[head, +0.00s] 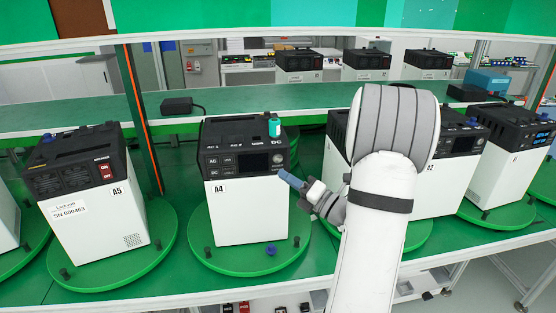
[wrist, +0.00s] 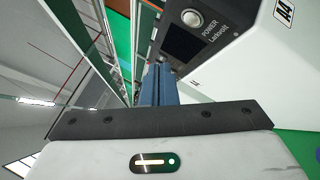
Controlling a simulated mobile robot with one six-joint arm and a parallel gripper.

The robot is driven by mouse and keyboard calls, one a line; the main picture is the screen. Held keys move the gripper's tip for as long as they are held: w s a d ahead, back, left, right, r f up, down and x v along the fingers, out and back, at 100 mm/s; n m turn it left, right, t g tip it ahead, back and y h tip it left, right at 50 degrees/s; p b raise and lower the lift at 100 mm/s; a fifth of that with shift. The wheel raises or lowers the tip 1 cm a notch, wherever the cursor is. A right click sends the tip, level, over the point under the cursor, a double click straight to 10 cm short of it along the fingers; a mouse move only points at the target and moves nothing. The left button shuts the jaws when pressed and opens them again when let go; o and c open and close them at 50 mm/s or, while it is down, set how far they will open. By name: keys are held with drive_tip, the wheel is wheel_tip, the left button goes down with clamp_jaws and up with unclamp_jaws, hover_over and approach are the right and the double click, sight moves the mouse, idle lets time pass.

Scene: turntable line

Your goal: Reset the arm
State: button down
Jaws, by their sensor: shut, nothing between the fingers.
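My gripper (head: 286,179) is at the right front edge of the white and black power unit A4 (head: 247,215). Its blue fingers are shut and hold nothing; they point left towards the unit's upper front. In the wrist view the closed fingers (wrist: 158,84) lie beside the front panel of unit A4 (wrist: 260,75), near a round POWER button (wrist: 193,18) and a dark screen. I cannot tell whether the fingertips touch the unit. My white and grey arm reaches in from the lower right and hides part of the units behind it.
Unit A4 stands on a green turntable (head: 208,256) with a blue knob (head: 271,249) at its front. Unit A5 (head: 98,222) stands left, more units (head: 508,155) right. An orange-edged post (head: 139,120) rises between A5 and A4.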

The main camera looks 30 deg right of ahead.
drive_tip(key=shift+a, duration=0.1)
drive_tip(key=s+a+n+g+y, duration=0.1)
drive_tip(key=s+a+n+g, duration=0.35)
drive_tip(key=a+n, duration=0.25)
drive_tip(key=s+a+f+n+g+y, duration=0.1)
drive_tip(key=s+a+n+g, duration=0.2)
drive_tip(key=a+n+g, duration=0.4)
drive_tip(key=s+a+n+g+y, duration=0.1)
drive_tip(key=s+a+n+g, duration=0.25)
drive_tip(key=a+n, duration=0.35)
drive_tip(key=s+d+n+h, duration=0.3)
drive_tip(key=s+n+h, duration=0.6)
drive_tip(key=n, duration=1.2)
drive_tip(key=h, duration=0.3)
drive_tip(key=shift+s+d, duration=0.15)
drive_tip(key=shift+s, duration=0.2)
